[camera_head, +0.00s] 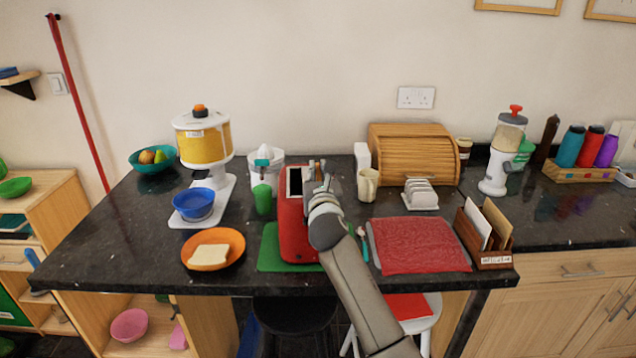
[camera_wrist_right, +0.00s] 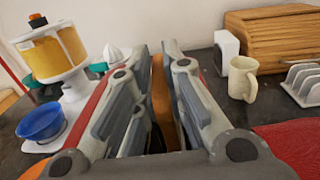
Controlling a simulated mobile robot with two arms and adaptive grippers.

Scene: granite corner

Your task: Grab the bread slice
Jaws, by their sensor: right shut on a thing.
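My right gripper (camera_head: 315,180) is at the far end of a long red appliance (camera_head: 298,230) that looks like a toaster, with a dark slot in its top. In the right wrist view its fingers (camera_wrist_right: 165,85) are closed on a thin brown-edged piece (camera_wrist_right: 158,80), which looks like a bread slice seen edge-on. Most of it is hidden between the fingers. I cannot tell whether it is clear of the slot. Another bread slice (camera_head: 208,254) lies flat on an orange plate (camera_head: 233,240) at the front left. My left gripper is not in view.
A blue bowl (camera_head: 194,204) and green cup (camera_head: 262,199) stand left.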

